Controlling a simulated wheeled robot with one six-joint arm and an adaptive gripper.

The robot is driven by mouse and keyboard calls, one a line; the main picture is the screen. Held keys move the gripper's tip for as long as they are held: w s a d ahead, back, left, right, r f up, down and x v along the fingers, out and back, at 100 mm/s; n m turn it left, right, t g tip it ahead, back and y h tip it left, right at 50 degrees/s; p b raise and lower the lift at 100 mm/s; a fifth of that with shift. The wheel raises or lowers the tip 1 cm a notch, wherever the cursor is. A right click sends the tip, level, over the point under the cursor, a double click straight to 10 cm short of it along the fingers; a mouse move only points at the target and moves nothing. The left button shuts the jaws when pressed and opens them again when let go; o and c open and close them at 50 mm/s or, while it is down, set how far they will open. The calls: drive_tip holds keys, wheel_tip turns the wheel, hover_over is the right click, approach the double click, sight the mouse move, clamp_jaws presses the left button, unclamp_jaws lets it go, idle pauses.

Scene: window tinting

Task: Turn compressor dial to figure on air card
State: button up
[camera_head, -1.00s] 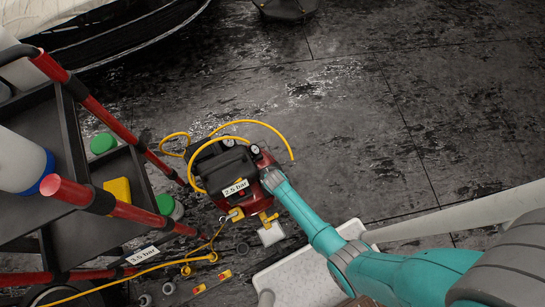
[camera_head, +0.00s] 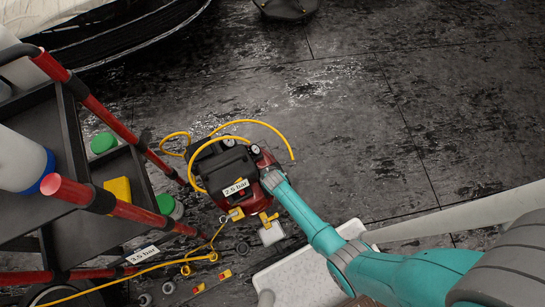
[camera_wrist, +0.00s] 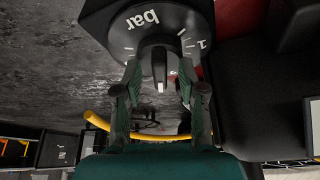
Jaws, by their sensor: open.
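The red and black compressor (camera_head: 207,164) stands on the floor beside the trolley. A white card reading "2.5 bar" (camera_head: 236,187) is at its front. Another card reading "3.5 bar" (camera_head: 144,255) lies lower left, by the trolley's foot. In the wrist view the black dial face (camera_wrist: 126,42) shows "bar" and scale marks, upside down. Its dark knob (camera_wrist: 159,62) has a pale pointer mark toward the bottom of the picture. My gripper (camera_wrist: 160,72) is open, with one finger on each side of the knob. I cannot tell whether the fingers touch it.
A black trolley with red posts (camera_head: 128,208) stands close on the left, holding bottles and a yellow block. A yellow hose (camera_head: 262,123) loops around the compressor. A white tray (camera_head: 300,276) lies below my arm. Floor at the upper right is clear.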

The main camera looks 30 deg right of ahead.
drive_tip(key=shift+r, duration=0.1)
drive_tip(key=v, duration=1.1)
drive_tip(key=shift+r, duration=0.4)
drive_tip(key=shift+s, duration=0.1)
